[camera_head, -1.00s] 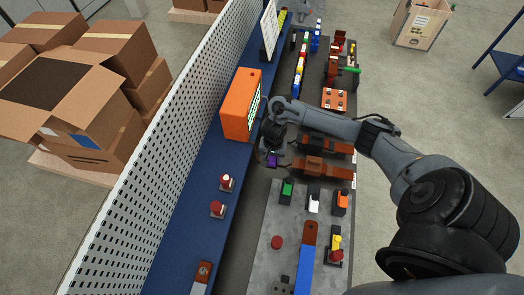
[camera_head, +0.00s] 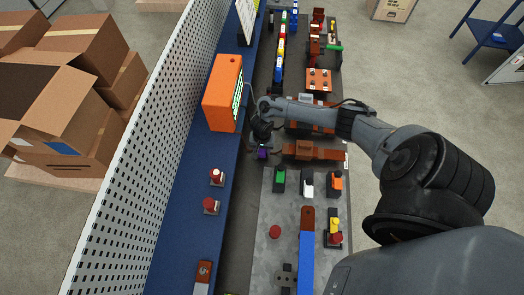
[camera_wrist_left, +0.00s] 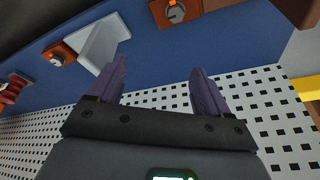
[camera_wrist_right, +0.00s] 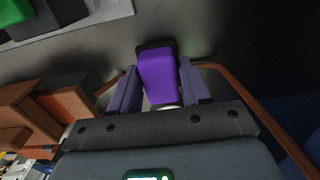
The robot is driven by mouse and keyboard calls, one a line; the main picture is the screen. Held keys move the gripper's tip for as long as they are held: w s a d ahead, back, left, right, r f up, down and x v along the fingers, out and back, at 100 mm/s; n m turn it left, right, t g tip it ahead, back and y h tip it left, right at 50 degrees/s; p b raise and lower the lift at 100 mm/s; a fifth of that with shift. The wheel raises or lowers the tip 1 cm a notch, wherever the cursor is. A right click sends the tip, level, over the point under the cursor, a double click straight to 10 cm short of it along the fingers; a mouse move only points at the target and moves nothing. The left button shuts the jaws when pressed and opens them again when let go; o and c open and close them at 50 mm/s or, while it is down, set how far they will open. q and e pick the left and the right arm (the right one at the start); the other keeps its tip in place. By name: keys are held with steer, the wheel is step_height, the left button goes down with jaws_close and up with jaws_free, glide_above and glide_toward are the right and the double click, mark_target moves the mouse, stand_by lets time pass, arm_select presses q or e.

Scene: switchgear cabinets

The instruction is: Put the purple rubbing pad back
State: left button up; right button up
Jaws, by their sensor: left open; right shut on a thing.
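The purple rubbing pad (camera_wrist_right: 158,75) is between the fingers of my right gripper (camera_wrist_right: 158,88), which is shut on it. In the head view the pad (camera_head: 262,153) shows small and dark below my right gripper (camera_head: 262,142). It is over the dark gap between the blue shelf and the grey panel, just above the green button. I cannot tell whether the pad touches anything beneath. My left gripper (camera_wrist_left: 158,88) is open and empty in the left wrist view, over the blue surface and white perforated board. The left gripper is out of the head view.
An orange box (camera_head: 220,95) stands on the blue shelf (camera_head: 180,225) left of my right gripper. Red buttons (camera_head: 216,176) stand on that shelf. The grey panel (camera_head: 262,205) carries green (camera_head: 279,180), white and orange buttons. Brown parts (camera_head: 315,151) lie under my right forearm.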

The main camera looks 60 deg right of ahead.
arm_select(q)
steer(key=shift+d, duration=0.15)
arm_select(e)
steer(key=shift+f, duration=0.4)
arm_select(q)
steer(key=shift+f, duration=0.1)
arm_select(e)
steer(key=shift+f, duration=0.15)
steer(key=o, duration=1.1)
steer(key=shift+r, duration=0.2)
step_height(320, 180, up, 10)
steer(key=shift+w+r+p, duration=0.1)
steer(key=shift+r+p, duration=0.1)
steer(key=shift+p, duration=0.9)
arm_select(q)
step_height(320, 180, up, 2)
steer(key=shift+r, duration=0.25)
arm_select(e)
steer(key=shift+r, duration=0.75)
